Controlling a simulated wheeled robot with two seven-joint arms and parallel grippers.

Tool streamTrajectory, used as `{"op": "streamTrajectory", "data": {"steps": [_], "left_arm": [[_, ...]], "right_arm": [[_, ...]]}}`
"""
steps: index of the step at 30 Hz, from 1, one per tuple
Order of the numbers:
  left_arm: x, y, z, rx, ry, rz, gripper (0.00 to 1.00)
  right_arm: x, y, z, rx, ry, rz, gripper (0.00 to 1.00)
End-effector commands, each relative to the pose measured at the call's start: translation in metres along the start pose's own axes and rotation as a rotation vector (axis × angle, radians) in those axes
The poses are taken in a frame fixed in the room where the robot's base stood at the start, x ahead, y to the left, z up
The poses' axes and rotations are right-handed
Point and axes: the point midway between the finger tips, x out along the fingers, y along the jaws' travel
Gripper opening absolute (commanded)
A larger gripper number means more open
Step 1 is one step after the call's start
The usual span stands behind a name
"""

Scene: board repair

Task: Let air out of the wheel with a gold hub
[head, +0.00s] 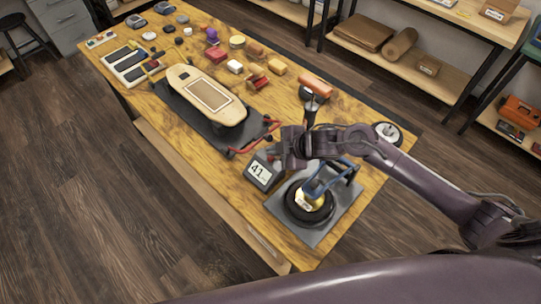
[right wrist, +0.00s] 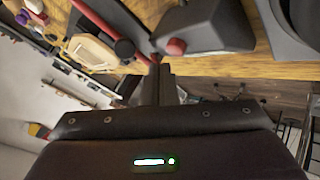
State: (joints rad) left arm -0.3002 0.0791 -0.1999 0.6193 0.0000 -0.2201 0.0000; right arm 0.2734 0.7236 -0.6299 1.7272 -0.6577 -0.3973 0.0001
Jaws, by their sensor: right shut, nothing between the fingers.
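The wheel with a gold hub (head: 297,211) lies flat on a dark grey plate (head: 331,228) at the near end of the table; my right arm partly covers the view around it. A blue part stands over its hub (head: 326,180). Beside it, to the left, a dark gauge box (head: 262,172) shows a number that looks like 41. In the right wrist view the box (right wrist: 212,28) has a red button (right wrist: 175,47). My right gripper (right wrist: 157,68) is shut and empty, its tips close to that button; contact is unclear. My left gripper is out of view.
A pump with an orange handle (head: 315,84) stands behind my right wrist. A skateboard-like board (head: 207,96) with red parts at its near end lies on a dark mat. Another wheel (head: 388,133) lies at the right edge. Several small items crowd the far end.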

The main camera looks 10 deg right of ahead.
Motion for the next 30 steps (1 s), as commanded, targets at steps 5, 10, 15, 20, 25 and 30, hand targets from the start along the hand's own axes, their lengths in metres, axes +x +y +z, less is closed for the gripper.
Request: {"op": "streamTrajectory", "data": {"steps": [5,10,15,20,25,30], "left_arm": [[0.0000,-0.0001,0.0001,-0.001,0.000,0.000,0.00],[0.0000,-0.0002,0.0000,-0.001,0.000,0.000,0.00],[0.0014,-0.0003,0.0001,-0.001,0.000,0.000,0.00],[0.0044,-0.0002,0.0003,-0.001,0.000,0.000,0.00],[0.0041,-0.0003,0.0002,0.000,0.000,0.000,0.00],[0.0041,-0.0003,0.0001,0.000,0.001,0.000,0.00]], "right_arm": [[0.0000,0.0000,0.0000,0.000,0.000,0.000,0.00],[0.0000,0.0000,0.0000,0.000,0.000,0.000,0.00],[0.0016,-0.0013,0.0012,0.000,0.000,0.000,0.00],[0.0056,-0.0042,0.0039,0.000,0.000,0.000,0.00],[0.0058,-0.0043,0.0041,0.000,0.000,0.000,0.00],[0.0058,-0.0044,0.0041,0.000,0.000,0.000,0.00]]}}
